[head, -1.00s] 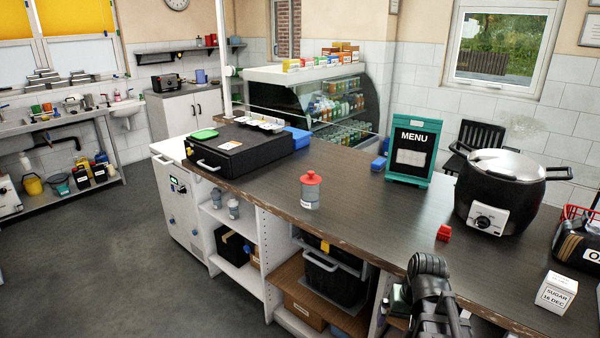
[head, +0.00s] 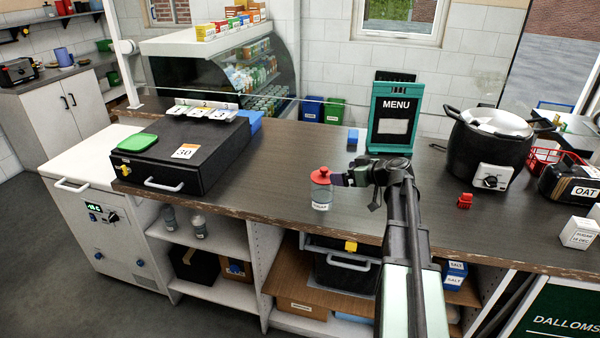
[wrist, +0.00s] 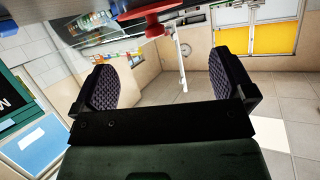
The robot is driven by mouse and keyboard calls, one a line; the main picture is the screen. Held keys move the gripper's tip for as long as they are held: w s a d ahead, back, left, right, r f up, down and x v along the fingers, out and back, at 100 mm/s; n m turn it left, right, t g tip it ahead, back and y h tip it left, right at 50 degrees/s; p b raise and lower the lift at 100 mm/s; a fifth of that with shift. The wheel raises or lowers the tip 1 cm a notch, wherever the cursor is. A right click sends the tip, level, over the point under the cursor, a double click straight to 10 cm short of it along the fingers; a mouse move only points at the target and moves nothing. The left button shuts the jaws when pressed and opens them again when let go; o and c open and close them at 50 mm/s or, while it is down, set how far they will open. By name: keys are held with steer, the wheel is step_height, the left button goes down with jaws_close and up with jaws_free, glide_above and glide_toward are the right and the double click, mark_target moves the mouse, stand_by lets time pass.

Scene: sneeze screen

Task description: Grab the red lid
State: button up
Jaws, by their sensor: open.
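The red lid (head: 321,175) sits on a small clear jar (head: 321,197) with a label, standing upright on the dark counter near its front edge. In the wrist view the lid (wrist: 150,12) shows at the top edge, its knob pointing down in the picture. My gripper (head: 347,179) is just right of the lid in the head view. In the wrist view my gripper (wrist: 166,80) is open, its two dark ridged pads wide apart with nothing between them. The lid lies above the pads in that picture. Whether a finger touches it I cannot tell.
A menu board (head: 393,112) stands behind my gripper. A black pot (head: 490,145) and a small red item (head: 465,201) are to the right. The counter left of the jar is clear.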

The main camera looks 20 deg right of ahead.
mark_target(327, 172)
steer(key=shift+n, duration=0.5)
steer(key=x, duration=0.1)
steer(key=b+x, duration=0.1)
steer(key=x, duration=0.1)
steer(key=b+x, duration=0.1)
steer(key=shift+w+d+f, duration=0.15)
steer(key=shift+w+f, duration=0.15)
steer(key=shift+w, duration=0.1)
steer(key=b+x, duration=0.2)
steer(key=x, duration=0.3)
steer(key=shift+d+f+b, duration=0.15)
steer(key=shift+f+b, duration=0.05)
steer(key=shift+b, duration=0.1)
steer(key=shift+w, duration=0.1)
steer(key=shift+r, duration=0.1)
steer(key=shift+c, duration=0.3)
steer(key=c, duration=0.6)
step_height(327, 172, up, 20)
steer(key=p, duration=2)
